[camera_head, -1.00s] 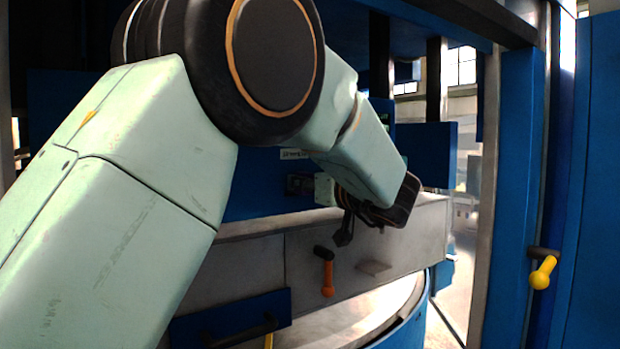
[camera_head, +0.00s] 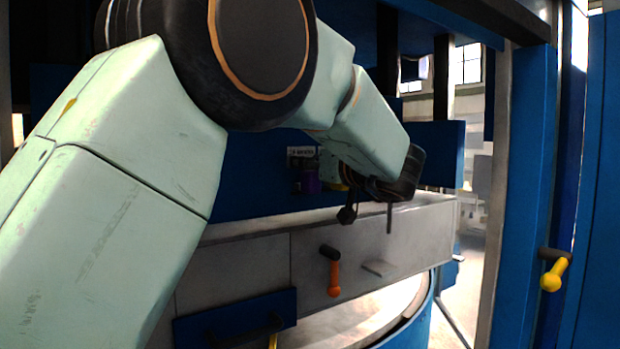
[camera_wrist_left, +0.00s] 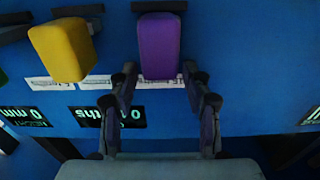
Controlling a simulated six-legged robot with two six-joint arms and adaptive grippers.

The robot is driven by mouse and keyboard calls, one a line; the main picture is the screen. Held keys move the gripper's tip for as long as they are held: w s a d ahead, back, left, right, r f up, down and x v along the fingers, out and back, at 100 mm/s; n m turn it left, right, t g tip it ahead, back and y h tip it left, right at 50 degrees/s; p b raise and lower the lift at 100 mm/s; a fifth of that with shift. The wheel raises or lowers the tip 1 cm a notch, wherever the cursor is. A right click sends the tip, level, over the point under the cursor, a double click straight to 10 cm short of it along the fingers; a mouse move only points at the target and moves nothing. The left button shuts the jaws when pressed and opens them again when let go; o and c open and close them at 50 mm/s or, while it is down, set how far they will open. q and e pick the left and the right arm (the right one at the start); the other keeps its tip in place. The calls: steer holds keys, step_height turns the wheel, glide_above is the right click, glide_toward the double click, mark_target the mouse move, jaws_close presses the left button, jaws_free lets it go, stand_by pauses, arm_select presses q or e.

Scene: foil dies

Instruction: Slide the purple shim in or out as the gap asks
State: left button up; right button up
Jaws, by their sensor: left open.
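The purple shim (camera_wrist_left: 159,45) stands out from a blue panel in the left wrist view, under a dark bar. A small part of the purple shim also shows in the head view (camera_head: 309,180), left of my wrist. My left gripper (camera_wrist_left: 160,72) is open, with one finger on each side of the shim's near end. The fingers look apart from it; I cannot tell the depth. In the head view my left gripper (camera_head: 368,214) hangs above the grey ledge. My right gripper is not in view.
A yellow block (camera_wrist_left: 62,49) sits close left of the purple one. A display (camera_wrist_left: 108,117) showing a 0 lies below. In the head view an orange handle (camera_head: 334,278) is on the grey ledge front (camera_head: 262,262), and a yellow knob (camera_head: 553,275) at right.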

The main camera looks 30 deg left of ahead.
arm_select(q)
steer(key=r, duration=0.6)
steer(key=shift+s+d+r, duration=0.2)
steer(key=shift+d+r, duration=0.15)
steer(key=shift+d, duration=0.05)
steer(key=shift+w+a+f, duration=0.1)
steer(key=shift+w+a, duration=0.05)
steer(key=shift+a, duration=0.15)
steer(key=shift+d, duration=0.3)
